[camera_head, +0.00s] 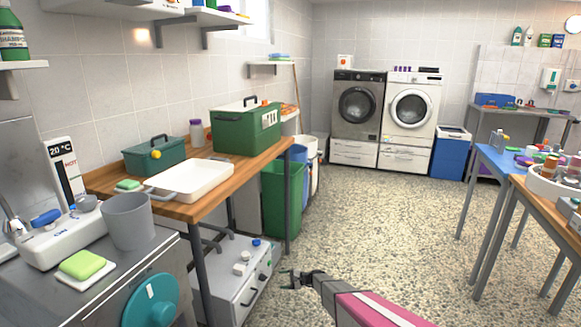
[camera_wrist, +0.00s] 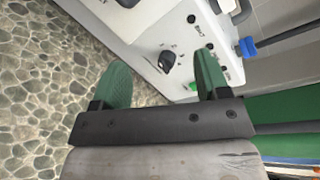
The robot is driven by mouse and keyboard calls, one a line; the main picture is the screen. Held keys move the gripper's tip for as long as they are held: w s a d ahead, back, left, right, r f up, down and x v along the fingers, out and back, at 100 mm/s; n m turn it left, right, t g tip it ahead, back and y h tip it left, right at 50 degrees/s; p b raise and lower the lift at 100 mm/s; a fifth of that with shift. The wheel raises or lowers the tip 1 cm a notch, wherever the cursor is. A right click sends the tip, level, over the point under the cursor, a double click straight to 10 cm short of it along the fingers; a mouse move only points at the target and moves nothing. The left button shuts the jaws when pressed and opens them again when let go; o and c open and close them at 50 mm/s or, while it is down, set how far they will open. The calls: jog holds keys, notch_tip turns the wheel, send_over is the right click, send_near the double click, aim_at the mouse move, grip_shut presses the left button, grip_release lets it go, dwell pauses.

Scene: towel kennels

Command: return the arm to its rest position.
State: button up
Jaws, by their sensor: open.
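My gripper (camera_head: 290,279) is low over the pebbled floor in the head view, at the end of my pink and dark arm coming from the bottom edge. In the wrist view its two green fingers (camera_wrist: 160,85) are spread apart with nothing between them. Beyond the fingers is a white machine (camera_wrist: 150,30) with a dark knob and several small black buttons. The same machine (camera_head: 232,285) stands under the wooden table in the head view, left of my gripper. I cannot tell the exact gap between them.
A wooden table (camera_head: 205,205) with a white tray (camera_head: 193,179) and a green box (camera_head: 246,128) stands at left. A green bin (camera_head: 281,195) is behind my gripper. Washing machines (camera_head: 409,110) line the back. The middle floor is clear.

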jog(key=s+d+r+n+h, duration=0.3)
jog(key=s+d+r+h, duration=0.2)
jog(key=s+r, duration=0.6)
jog(key=s+d+r+n+g+h, duration=0.1)
jog(key=s+d+r+h, duration=0.4)
jog(key=s+d+r, duration=0.5)
jog(key=s+d+r+n+g+h, duration=0.1)
jog(key=s+d+r+n+h, duration=0.3)
jog(key=s+d+r, duration=0.3)
jog(key=s+r+h, duration=0.1)
jog(key=s+r, duration=0.4)
jog(key=shift+s+d+n, duration=0.3)
